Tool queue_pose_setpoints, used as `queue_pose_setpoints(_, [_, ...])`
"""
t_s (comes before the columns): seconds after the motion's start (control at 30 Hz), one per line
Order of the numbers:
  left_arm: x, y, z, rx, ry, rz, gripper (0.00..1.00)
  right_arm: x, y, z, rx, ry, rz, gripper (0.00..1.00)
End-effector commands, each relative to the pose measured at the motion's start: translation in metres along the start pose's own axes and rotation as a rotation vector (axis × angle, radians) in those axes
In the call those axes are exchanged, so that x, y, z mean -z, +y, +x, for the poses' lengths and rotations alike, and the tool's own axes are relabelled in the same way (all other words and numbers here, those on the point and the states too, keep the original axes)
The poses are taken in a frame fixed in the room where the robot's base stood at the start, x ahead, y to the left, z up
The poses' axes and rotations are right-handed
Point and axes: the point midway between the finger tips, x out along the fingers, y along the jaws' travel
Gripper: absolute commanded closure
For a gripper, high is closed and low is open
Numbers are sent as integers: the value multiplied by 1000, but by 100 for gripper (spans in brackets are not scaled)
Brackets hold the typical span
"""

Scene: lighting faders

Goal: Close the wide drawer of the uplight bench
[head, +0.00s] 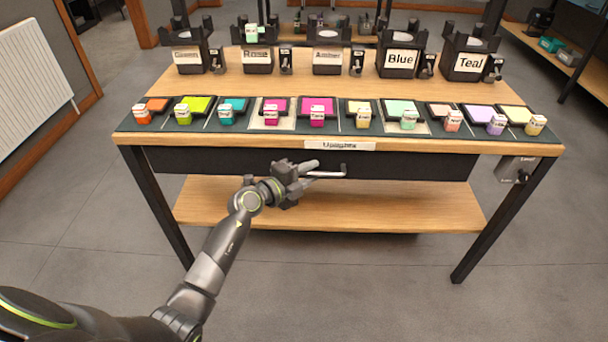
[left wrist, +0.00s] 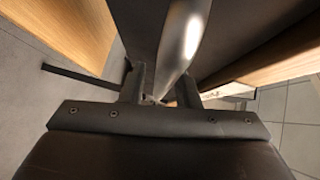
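The uplight bench (head: 478,146) stands ahead, with a label on its front edge. Its wide drawer (head: 220,163) is the long dark front under the top; I cannot tell how far it stands out. A shiny bar handle (head: 328,174) is on the drawer's middle. My left gripper (head: 312,172) is at the handle's left end, its fingers apart. In the left wrist view the handle (left wrist: 185,45) runs between the two fingers of my left gripper (left wrist: 161,92), with a gap showing around it. My right gripper is not in view.
Several coloured swatches with small labelled blocks line the benchtop. Lamp units, such as Blue (head: 398,60) and Teal (head: 466,62), stand behind them. A wooden lower shelf (head: 400,205) lies under the drawer. A small grey box (head: 515,168) hangs at the right. The floor in front is clear.

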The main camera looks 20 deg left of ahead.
Motion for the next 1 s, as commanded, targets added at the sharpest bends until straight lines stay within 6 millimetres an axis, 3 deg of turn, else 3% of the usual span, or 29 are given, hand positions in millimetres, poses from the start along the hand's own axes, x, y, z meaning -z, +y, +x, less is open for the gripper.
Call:
queue_pose_setpoints(0.17, [-1, -6, -14, 9, -3, 4, 66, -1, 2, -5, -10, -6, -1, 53])
queue_pose_setpoints(0.23, [0, -6, -27, 6, -3, 4, 66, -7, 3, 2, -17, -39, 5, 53])
queue_pose_setpoints(0.7, [0, -1, -137, -3, -1, 3, 66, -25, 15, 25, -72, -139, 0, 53])
queue_pose_setpoints(1.0, [0, 0, -172, 0, 0, 1, 66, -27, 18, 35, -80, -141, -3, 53])
